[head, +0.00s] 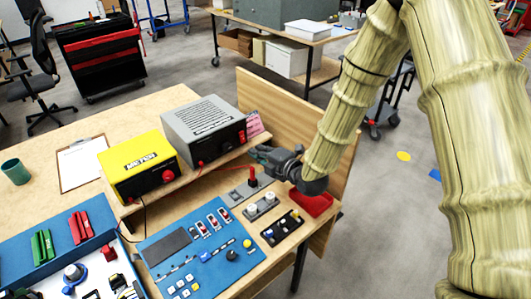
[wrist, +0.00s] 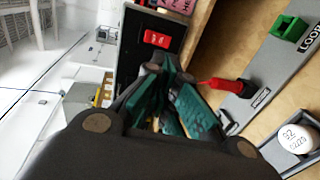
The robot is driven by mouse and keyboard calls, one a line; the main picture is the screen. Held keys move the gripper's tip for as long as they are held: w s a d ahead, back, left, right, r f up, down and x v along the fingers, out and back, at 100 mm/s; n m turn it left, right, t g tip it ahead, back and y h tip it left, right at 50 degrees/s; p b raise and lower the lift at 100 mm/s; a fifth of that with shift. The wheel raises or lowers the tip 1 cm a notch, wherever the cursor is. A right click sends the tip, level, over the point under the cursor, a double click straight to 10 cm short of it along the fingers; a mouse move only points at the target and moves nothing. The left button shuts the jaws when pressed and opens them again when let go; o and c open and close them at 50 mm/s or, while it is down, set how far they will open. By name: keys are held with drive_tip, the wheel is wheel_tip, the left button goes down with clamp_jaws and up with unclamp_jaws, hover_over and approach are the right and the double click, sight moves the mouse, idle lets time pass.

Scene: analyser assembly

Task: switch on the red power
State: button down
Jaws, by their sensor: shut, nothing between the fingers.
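The red power switch (wrist: 157,39) is a small red rocker with white marks on a black panel (wrist: 135,60). In the head view the grey box (head: 205,125) stands on the raised shelf behind the blue panel, with a small red spot (head: 242,136) on its dark front. My gripper (head: 256,153) is shut and empty, its tips close to the right end of that front. In the wrist view my gripper (wrist: 165,66) points toward the panel, its tips just below the switch in the picture. I cannot tell whether they touch it.
A red plug (wrist: 222,84) stands in a grey plate right of my fingers. A green socket (wrist: 289,29) and a white-capped vial (wrist: 297,135) are further right. The yellow meter (head: 138,165) stands left of the grey box. A red tray (head: 312,202) lies below my wrist.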

drive_tip(key=p+x, duration=0.2)
drive_tip(key=x, duration=0.6)
drive_tip(key=shift+w, duration=0.1)
drive_tip(key=shift+a+f+b, duration=0.1)
drive_tip(key=shift+f+b, duration=0.2)
drive_tip(key=shift+b, duration=0.15)
drive_tip(key=shift+w+a+f+t+y+b, duration=0.1)
drive_tip(key=shift+w+f+t+y+b, duration=0.2)
drive_tip(key=shift+b, duration=0.6)
drive_tip(key=shift+r, duration=0.35)
drive_tip(key=shift+s, duration=0.15)
drive_tip(key=shift+s+f, duration=0.2)
drive_tip(key=s+d+f+b, duration=0.1)
drive_tip(key=s+d, duration=0.1)
drive_tip(key=s, duration=0.1)
drive_tip(key=s+d+f+b, duration=0.1)
drive_tip(key=s+d, duration=0.2)
drive_tip(key=s, duration=0.1)
drive_tip(key=s+d+f+b, duration=0.1)
drive_tip(key=s+d, duration=0.2)
drive_tip(key=shift+s+b, duration=0.2)
drive_tip(key=shift+b, duration=0.2)
